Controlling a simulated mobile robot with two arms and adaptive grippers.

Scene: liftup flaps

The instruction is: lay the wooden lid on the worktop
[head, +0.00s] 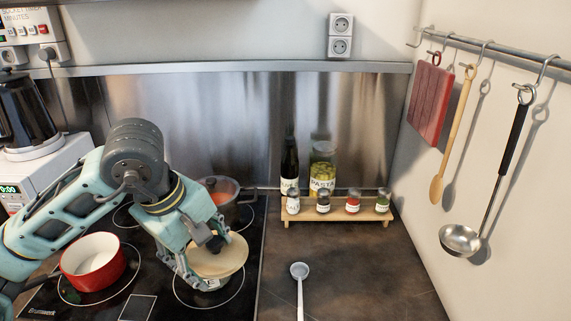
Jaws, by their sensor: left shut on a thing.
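The round wooden lid (232,258) is at my left gripper (207,262), which is shut on it, over the right front of the hob. A dark knob-like part shows near its middle. Part of the lid is hidden by the gripper. Something pale grey shows just below it, too covered to tell what it is. The dark brown worktop (345,270) lies to the right of the hob, to the right of the lid. My right gripper is not in view.
A white ladle-like utensil (299,280) lies on the worktop's left part. A wooden rack (340,213) with several jars stands at the back. The worktop's front right is clear.

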